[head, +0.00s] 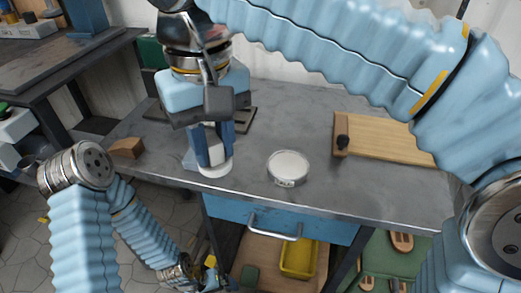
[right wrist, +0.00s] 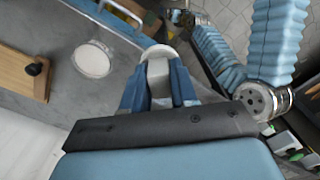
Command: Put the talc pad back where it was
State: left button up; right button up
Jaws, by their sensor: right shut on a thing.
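My right gripper (head: 210,160) points down over the front part of the grey bench, left of the round tin. It is shut on the talc pad (head: 216,170), a white round pad with a pale grip between the blue fingers. The pad also shows in the right wrist view (right wrist: 158,52) at the fingertips. I cannot tell whether its underside touches the bench. The shallow round tin (head: 289,164), filled with white, stands apart from the pad to its right. It also shows in the right wrist view (right wrist: 94,59).
A wooden board (head: 385,140) with a dark knob lies at the right of the bench (head: 300,110). A small brown block (head: 127,148) sits at the left end. A blue drawer (head: 325,231) is below the front edge, above a yellow bin (head: 299,258). Bench between pad and tin is clear.

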jog(key=w+d+f, duration=0.1)
jog(key=w+f, duration=0.1)
jog(key=w, duration=0.1)
jog(key=w+d+f, duration=0.1)
jog(key=w+f, duration=0.1)
jog(key=w, duration=0.1)
jog(key=w+d+f, duration=0.1)
jog(key=w+f, duration=0.1)
jog(key=shift+w+d+f+b, duration=0.3)
jog(key=shift+w+f+b, duration=0.1)
jog(key=shift+w+d+f, duration=0.1)
jog(key=shift+w+f, duration=0.1)
jog(key=shift+f, duration=0.1)
jog(key=f, duration=0.2)
jog(key=w+f+b, duration=0.1)
jog(key=f, duration=0.1)
jog(key=shift+w+d+f, duration=0.1)
jog(key=shift+d+f, duration=0.1)
jog(key=o, duration=0.5)
jog(key=shift+f, duration=0.1)
jog(key=o, duration=0.4)
jog(key=shift+o, duration=0.2)
